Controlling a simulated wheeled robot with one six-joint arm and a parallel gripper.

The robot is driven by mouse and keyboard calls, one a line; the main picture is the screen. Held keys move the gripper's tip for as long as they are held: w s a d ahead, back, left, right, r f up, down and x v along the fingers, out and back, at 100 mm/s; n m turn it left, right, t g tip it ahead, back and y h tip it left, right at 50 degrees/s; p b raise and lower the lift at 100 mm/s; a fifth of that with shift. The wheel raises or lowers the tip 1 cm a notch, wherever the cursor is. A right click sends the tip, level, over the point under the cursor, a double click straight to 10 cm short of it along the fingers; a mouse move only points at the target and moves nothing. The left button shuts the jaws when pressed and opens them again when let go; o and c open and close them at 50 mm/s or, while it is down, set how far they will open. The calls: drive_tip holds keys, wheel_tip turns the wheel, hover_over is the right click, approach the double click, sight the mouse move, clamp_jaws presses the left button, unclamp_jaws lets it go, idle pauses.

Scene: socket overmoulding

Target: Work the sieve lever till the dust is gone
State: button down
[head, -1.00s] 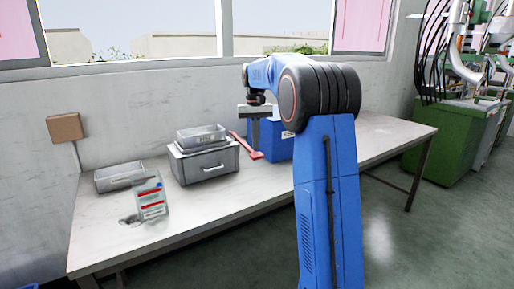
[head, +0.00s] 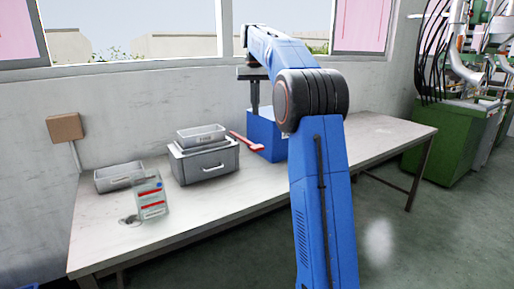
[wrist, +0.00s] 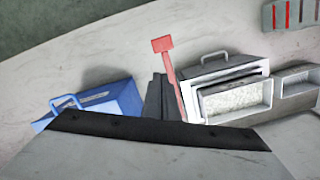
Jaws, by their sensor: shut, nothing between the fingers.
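The sieve is a grey box (head: 205,166) with a handle on its front. A small tray (head: 200,136) sits on top; in the wrist view (wrist: 237,99) it holds pale speckled material, and I cannot tell dust from grains. The red lever (head: 243,141) sticks out from the sieve's right side; its square end (wrist: 162,44) shows clearly in the wrist view. My gripper (head: 254,110) points down above the blue box, higher than the lever and apart from it. Its dark fingers (wrist: 162,98) are together and empty, beside the lever in the wrist view.
A blue box (head: 264,136) with a handle stands right of the lever. Left of the sieve are a grey tray (head: 119,177) and a label card with red stripes (head: 150,197). The table's right part (head: 385,135) is clear. A window wall rises behind.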

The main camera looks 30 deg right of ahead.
drive_tip(key=shift+w+d+r, duration=0.1)
drive_tip(key=shift+w+r, duration=0.05)
drive_tip(key=shift+r, duration=1.7)
